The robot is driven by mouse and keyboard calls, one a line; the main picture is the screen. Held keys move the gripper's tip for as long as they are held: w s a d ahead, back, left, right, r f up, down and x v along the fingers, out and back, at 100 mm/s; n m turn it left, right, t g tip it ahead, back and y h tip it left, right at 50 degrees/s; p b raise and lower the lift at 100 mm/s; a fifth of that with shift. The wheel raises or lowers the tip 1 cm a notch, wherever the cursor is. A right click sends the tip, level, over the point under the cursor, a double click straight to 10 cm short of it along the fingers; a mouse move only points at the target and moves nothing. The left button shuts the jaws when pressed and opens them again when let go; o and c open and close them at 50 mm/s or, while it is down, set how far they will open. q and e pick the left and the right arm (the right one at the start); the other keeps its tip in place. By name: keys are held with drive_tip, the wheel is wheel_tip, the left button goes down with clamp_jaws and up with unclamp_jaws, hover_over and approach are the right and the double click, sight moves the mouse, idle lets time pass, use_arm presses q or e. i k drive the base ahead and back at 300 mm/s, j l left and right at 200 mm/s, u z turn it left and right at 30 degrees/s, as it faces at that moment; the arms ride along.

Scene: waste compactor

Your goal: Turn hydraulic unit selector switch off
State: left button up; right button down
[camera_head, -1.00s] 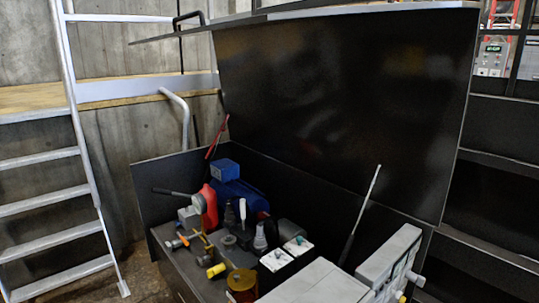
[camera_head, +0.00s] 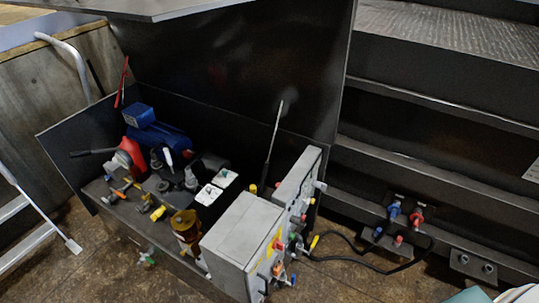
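The hydraulic unit stands in an open black cabinet (camera_head: 60,145) left of centre, with its lid raised. A large grey control box (camera_head: 235,228) sits at its front right corner. The box's right side carries a red and yellow switch (camera_head: 277,243) and other small coloured controls, seen at a steep angle. I cannot tell which control is the selector switch or how it is set. A narrower grey block (camera_head: 298,175) stands behind the box, with coloured fittings on its side. Neither of my grippers is in view.
A blue motor (camera_head: 158,137), a red part (camera_head: 130,155) and a brass-coloured cylinder (camera_head: 184,224) sit inside the cabinet. Black hoses run to blue and red couplings (camera_head: 405,214) on the dark stepped structure at right. A ladder (camera_head: 30,240) stands at left. Brown floor shows in front.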

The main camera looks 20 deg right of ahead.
sight(294, 220)
drive_tip(key=z, duration=0.95)
